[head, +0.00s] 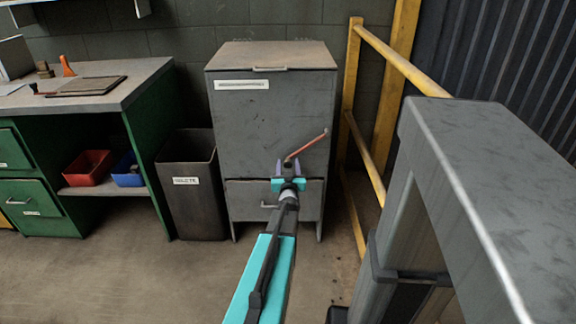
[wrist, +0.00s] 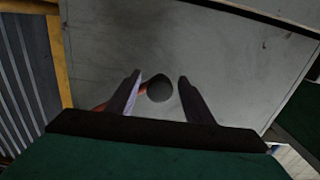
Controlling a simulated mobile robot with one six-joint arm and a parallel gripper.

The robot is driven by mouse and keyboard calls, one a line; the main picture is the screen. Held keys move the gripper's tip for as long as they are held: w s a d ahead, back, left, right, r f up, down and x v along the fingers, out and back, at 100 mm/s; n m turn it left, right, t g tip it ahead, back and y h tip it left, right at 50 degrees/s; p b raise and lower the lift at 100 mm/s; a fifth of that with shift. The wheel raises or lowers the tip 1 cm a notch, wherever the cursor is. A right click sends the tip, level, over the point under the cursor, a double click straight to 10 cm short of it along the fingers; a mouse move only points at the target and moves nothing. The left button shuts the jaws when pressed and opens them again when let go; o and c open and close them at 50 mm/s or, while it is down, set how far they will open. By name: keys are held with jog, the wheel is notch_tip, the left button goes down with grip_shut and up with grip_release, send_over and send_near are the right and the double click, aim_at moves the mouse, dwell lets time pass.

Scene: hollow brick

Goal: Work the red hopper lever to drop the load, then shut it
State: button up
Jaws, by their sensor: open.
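The grey hopper (head: 240,130) is a tall metal cabinet against the back wall. Its red lever (head: 309,145) slants up to the right from a dark pivot on the front face. My gripper (head: 288,166) is open in front of the pivot, its fingers pointing at the hopper. In the wrist view the round dark knob (wrist: 159,88) of the pivot shows between my two fingers (wrist: 160,78). Part of the red lever (wrist: 103,107) shows beside the left finger, which hides some of it. I cannot tell whether a finger touches it. The lower front panel (head: 247,196) looks closed.
A dark waste bin (head: 190,190) stands left of the hopper. A green workbench (head: 100,130) with red (head: 88,168) and blue (head: 127,170) bins is farther left. A yellow railing (head: 400,65) and a grey metal structure (head: 490,150) crowd the right. The floor at front left is clear.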

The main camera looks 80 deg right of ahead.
jog(key=shift+d, duration=0.4)
jog(key=shift+c, duration=0.2)
jog(key=c, duration=1.1)
jog(key=shift+w, duration=0.1)
grip_shut()
jog(key=shift+r, duration=0.1)
